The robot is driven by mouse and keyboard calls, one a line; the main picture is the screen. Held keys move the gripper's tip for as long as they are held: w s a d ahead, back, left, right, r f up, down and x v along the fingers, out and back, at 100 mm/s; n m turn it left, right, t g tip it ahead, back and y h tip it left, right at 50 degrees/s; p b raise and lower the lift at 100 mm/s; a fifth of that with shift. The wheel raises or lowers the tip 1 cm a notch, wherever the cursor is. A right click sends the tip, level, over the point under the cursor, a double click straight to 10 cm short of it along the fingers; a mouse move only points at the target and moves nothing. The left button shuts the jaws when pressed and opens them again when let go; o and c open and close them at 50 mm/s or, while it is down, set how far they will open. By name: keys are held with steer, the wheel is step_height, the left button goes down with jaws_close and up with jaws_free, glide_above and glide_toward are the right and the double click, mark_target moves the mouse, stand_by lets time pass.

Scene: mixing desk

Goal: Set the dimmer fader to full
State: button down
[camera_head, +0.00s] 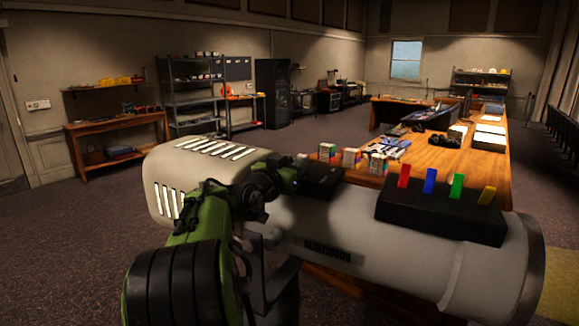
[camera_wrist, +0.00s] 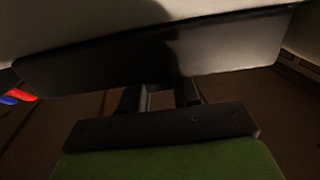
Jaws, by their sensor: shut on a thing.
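A large pale spotlight (camera_head: 400,255), with a vented lamp house (camera_head: 215,165) at its left, fills the foreground of the head view. A black control box (camera_head: 322,180) sits on top of its barrel, and the same dark box (camera_wrist: 150,55) appears to span the wrist view. My green and black arm reaches in from the lower left. My gripper (camera_head: 300,162) is at the box's near left end. In the wrist view my gripper (camera_wrist: 158,98) has its dark fingers at the box, shut on the dimmer fader, which is mostly hidden by the fingers and shadow.
A black holder (camera_head: 440,217) with red, blue, green and yellow tabs stands on the barrel to the right. Behind are a wooden desk (camera_head: 460,160) with small boxes and papers, and shelves (camera_head: 200,95). The carpet at left is clear.

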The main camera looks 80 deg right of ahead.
mark_target(308, 177)
steer(key=s, duration=0.2)
steer(key=s+a+b, duration=0.1)
steer(key=s, duration=0.1)
steer(key=shift+s+f, duration=0.15)
steer(key=shift+d, duration=0.1)
steer(key=c, duration=0.9)
jaws_free()
steer(key=shift+w+a, duration=0.2)
steer(key=shift+a, duration=0.05)
steer(key=b+v, duration=0.3)
steer(key=v, duration=1.2)
steer(key=shift+a+b, duration=0.2)
steer(key=shift+b, duration=0.2)
